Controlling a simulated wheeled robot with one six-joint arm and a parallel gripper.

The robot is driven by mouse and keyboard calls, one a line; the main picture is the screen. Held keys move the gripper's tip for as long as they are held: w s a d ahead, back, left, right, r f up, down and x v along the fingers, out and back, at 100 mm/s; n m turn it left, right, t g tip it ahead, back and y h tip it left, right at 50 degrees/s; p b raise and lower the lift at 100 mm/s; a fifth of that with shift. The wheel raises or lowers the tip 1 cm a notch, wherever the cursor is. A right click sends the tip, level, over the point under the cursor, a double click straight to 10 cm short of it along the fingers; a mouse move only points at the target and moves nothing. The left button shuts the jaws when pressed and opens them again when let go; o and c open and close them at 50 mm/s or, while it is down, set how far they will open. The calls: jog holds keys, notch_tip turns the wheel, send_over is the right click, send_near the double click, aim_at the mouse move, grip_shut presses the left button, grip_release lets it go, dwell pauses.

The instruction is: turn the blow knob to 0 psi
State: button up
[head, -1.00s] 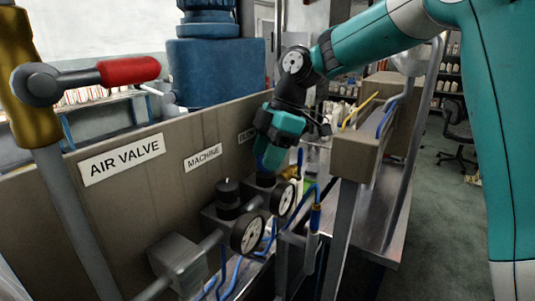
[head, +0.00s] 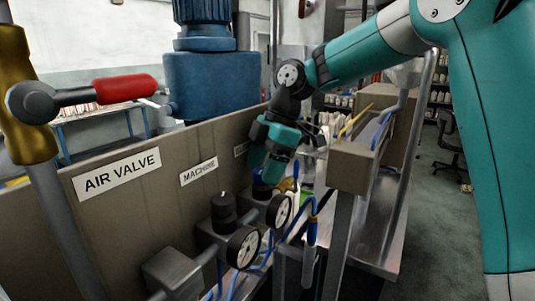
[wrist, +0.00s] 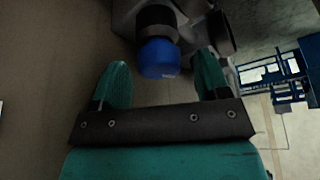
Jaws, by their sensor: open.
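A blue-capped knob (wrist: 158,58) shows in the wrist view, just ahead of my fingers and roughly between the two tips. In the head view the blue knob (head: 261,188) is a small patch under my gripper, mostly hidden by it. My gripper (wrist: 163,70) is open, with one finger on each side of the knob's line; I cannot tell whether either touches it. In the head view my gripper (head: 266,176) points down over the regulator behind the round gauge (head: 279,211). The gauge readings are too small to read.
The AIR VALVE label (head: 116,173) and a red-handled lever (head: 125,88) are at left. Blue hoses (head: 296,226) and a metal box (head: 357,160) stand close on the right.

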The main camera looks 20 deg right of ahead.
jog(key=p+v, duration=0.8)
jog(key=v, duration=0.9)
jog(key=shift+r, duration=0.25)
